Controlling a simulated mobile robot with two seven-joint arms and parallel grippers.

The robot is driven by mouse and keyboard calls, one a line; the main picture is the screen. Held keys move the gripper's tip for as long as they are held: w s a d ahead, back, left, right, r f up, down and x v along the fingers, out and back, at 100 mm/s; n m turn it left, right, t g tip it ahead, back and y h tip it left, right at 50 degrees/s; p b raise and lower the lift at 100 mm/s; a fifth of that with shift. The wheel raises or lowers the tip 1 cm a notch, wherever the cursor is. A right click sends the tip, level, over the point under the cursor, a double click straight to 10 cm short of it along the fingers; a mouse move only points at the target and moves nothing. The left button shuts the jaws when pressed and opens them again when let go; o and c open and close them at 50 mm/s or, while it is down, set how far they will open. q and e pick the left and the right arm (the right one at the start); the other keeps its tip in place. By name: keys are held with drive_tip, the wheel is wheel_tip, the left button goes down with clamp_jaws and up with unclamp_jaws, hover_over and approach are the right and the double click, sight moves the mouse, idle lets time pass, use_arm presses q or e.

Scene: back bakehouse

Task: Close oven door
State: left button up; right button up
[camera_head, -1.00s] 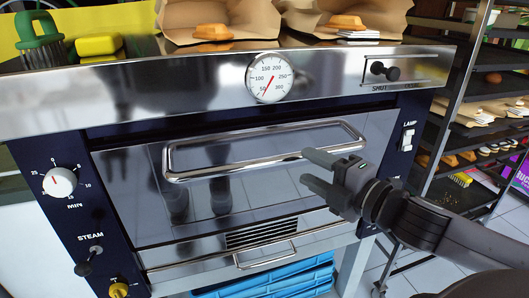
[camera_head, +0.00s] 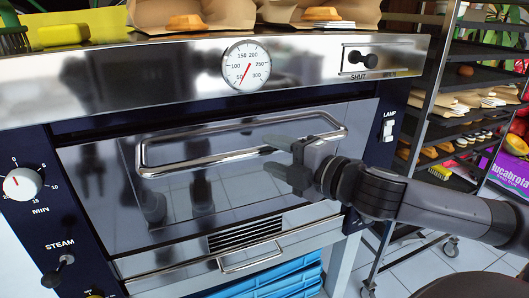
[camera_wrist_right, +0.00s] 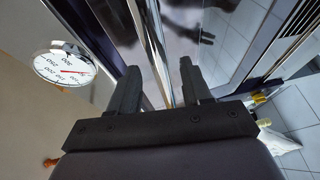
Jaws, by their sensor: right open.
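The oven door (camera_head: 110,195) is a shiny panel on the front of the oven. It stands close to upright, with a dark strip above its top edge; I cannot tell whether it is fully shut. Its long chrome handle (camera_head: 200,161) is a rounded loop across the door. My right gripper (camera_head: 271,156) is open at the right half of the handle, with the lower bar passing between its fingers in the head view. In the right wrist view, a chrome bar (camera_wrist_right: 152,45) shows between the two spread fingers. Contact is not clear. My left gripper is not in view.
A temperature dial (camera_head: 246,66) and a shut/open knob (camera_head: 361,58) sit on the hood above. A timer knob (camera_head: 22,184) and steam lever are at left. A lamp switch (camera_head: 388,127) is at right. A wheeled rack (camera_head: 428,110) stands right of the oven.

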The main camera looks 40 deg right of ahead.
sight(268, 152)
drive_tip(key=shift+w+a+p, duration=0.1)
drive_tip(key=shift+w+p, duration=0.2)
drive_tip(key=shift+w, duration=0.7)
drive_tip(key=shift+w+a+f, duration=0.1)
drive_tip(key=shift+w+a, duration=0.05)
drive_tip(key=shift+w, duration=0.4)
clamp_jaws()
